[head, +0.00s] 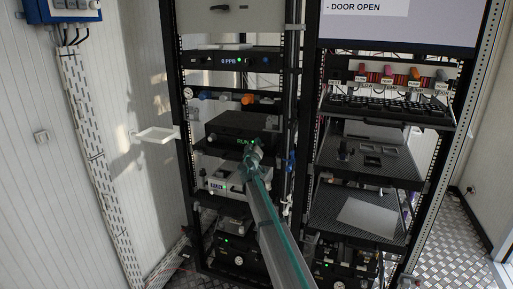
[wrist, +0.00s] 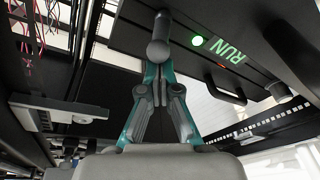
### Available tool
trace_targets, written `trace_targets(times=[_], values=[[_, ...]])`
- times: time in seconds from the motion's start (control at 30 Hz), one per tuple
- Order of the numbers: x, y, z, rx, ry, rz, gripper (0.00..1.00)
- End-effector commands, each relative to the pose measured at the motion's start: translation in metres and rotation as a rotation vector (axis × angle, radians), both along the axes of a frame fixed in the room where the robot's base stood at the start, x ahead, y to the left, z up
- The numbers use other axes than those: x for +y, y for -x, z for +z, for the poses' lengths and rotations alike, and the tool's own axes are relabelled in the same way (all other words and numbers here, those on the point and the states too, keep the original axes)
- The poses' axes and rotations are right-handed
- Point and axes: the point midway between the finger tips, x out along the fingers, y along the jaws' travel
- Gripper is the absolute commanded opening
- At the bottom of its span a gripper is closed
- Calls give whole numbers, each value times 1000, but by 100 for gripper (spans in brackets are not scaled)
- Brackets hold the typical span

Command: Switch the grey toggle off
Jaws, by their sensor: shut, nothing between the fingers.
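The black unit (head: 229,126) in the left rack has a green "RUN" label and a lit green lamp on its front. In the wrist view, the label (wrist: 225,49) and lamp (wrist: 197,40) are to the right of a grey rounded lever (wrist: 159,42), which looks like the grey toggle. My gripper (head: 252,155) is at the front of this unit and hides the toggle in the head view. In the wrist view, its fingers (wrist: 158,78) are shut and empty, with the tips at the lever's rounded end. I cannot tell whether they touch it.
A light-coloured instrument (head: 219,182) sits on the shelf below the black unit. Another black unit (head: 228,61) with a lit display is higher up. The right rack holds a keyboard (head: 385,107) and perforated shelves. A white wall bracket (head: 155,134) juts out at left.

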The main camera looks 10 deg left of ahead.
Motion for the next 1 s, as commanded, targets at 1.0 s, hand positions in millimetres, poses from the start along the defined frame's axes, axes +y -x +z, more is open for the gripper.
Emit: trace_targets(times=[1.0], values=[[-15, -2, -7, -67, 15, -14, 0]])
